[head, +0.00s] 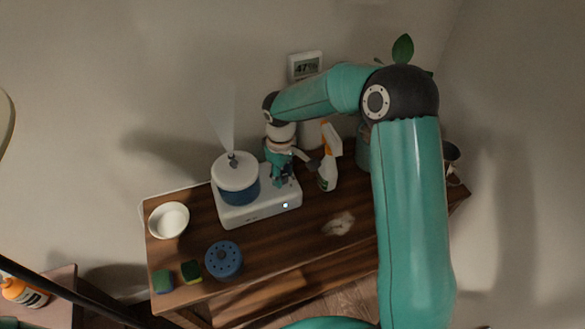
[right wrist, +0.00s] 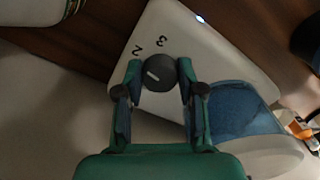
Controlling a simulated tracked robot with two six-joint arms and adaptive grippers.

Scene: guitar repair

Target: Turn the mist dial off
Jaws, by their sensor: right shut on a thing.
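The humidifier has a white base (head: 260,208), a blue tank with a white lid (head: 236,170), and a pale plume of mist (head: 228,125) rising from its nozzle. In the right wrist view, the dark round mist dial (right wrist: 160,72) sits on the white base (right wrist: 205,62), with "2" and "3" printed beside it. Its white pointer line lies on its left part; no off mark shows. My right gripper (head: 279,176) is over the right part of the base. Its fingers (right wrist: 160,76) are shut on the dial from both sides. In the head view the gripper hides the dial. My left gripper is out of view.
A spray bottle (head: 328,165) stands close right of the gripper. A white bowl (head: 169,220), a blue perforated disc (head: 223,259) and two sponges (head: 191,271) are on the wooden table (head: 275,245). A gauge (head: 305,66) hangs on the wall. A white patch (head: 339,223) marks the table.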

